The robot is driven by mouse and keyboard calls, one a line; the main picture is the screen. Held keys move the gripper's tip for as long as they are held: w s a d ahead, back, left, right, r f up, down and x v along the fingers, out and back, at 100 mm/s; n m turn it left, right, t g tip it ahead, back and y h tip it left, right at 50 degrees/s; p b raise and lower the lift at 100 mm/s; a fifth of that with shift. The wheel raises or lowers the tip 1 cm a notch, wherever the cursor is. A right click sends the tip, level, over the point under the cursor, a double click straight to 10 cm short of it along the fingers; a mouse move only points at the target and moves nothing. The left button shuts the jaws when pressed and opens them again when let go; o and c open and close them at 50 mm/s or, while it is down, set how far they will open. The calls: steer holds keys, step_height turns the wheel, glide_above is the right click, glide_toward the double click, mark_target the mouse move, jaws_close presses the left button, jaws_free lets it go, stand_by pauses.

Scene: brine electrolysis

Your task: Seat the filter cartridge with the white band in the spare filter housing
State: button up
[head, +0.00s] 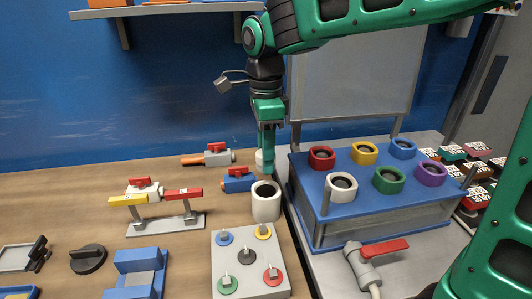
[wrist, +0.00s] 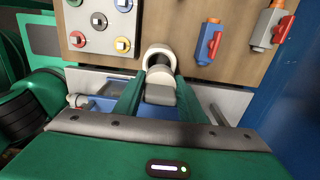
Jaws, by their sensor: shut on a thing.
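My gripper (head: 267,168) points down just behind an open white cup-shaped housing (head: 266,203) on the wooden bench. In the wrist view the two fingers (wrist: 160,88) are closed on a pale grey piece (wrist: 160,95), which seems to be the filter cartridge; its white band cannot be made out. The white housing, with a dark opening, also shows in the wrist view (wrist: 152,53), beyond the fingertips. It looks like the spare filter housing. In the head view the fingers largely hide the held piece. I cannot tell whether it touches the housing.
A blue-topped box (head: 318,209) with several coloured ring-shaped sockets, one white (head: 341,187), stands close on the right. A grey button panel (head: 250,275) lies in front. A blue valve with a red handle (head: 238,181) is left of the housing. A red-handled valve (head: 380,250) is front right.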

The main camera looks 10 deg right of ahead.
steer(key=shift+f, duration=2.7)
steer(key=shift+s+d+f, duration=0.1)
steer(key=shift+s+f, duration=0.05)
steer(key=shift+f, duration=0.95)
stand_by(1.0)
steer(key=shift+r, duration=0.25)
stand_by(0.8)
steer(key=shift+f, duration=0.15)
stand_by(0.8)
steer(key=o, duration=1.4)
steer(key=shift+f, duration=0.1)
steer(key=shift+r, duration=0.35)
jaws_close()
